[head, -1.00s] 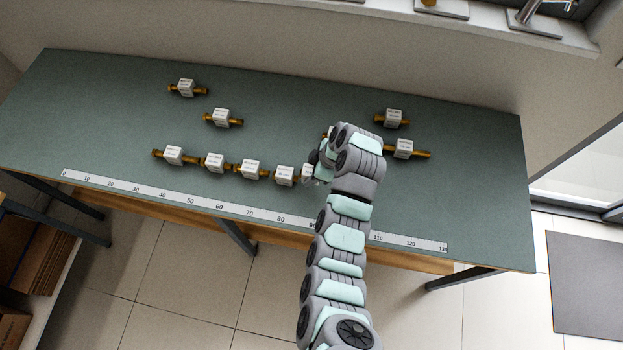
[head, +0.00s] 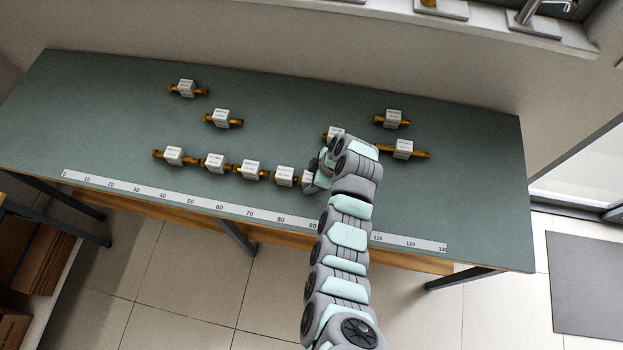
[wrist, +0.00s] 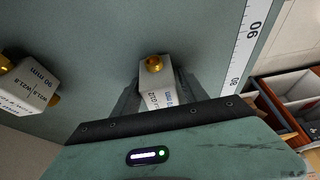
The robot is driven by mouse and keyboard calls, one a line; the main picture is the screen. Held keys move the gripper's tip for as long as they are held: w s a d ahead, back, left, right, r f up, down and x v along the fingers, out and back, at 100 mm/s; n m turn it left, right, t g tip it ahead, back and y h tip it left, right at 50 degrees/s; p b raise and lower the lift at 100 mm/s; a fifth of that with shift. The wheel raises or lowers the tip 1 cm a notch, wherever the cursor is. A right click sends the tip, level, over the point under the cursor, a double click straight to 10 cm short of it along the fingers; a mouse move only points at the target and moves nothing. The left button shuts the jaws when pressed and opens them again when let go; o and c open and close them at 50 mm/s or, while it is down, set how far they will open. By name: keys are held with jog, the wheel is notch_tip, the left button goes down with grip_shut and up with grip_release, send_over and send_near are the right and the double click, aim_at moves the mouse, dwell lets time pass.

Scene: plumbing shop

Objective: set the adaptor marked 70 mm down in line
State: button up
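My gripper (wrist: 160,100) is shut on a white-block adaptor (wrist: 155,82) with a brass end, its two dark fingers on either side of the block. Its printed label is upside down and partly covered, so I cannot read the size surely. In the head view my gripper (head: 309,184) is at the right end of the front row, with the adaptor partly hidden by it. The row has several adaptors: a far-left one (head: 174,156), then others (head: 215,163), (head: 251,170), (head: 285,176). I cannot tell whether the held adaptor touches the bench.
A numbered scale strip (head: 250,211) runs along the bench's front edge. Two adaptors (head: 186,88) and (head: 221,118) lie at the back left, two more (head: 393,118) and (head: 404,149) at right. Another (head: 334,132) is partly behind my arm. The middle back is clear.

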jog(key=shift+o, duration=0.8)
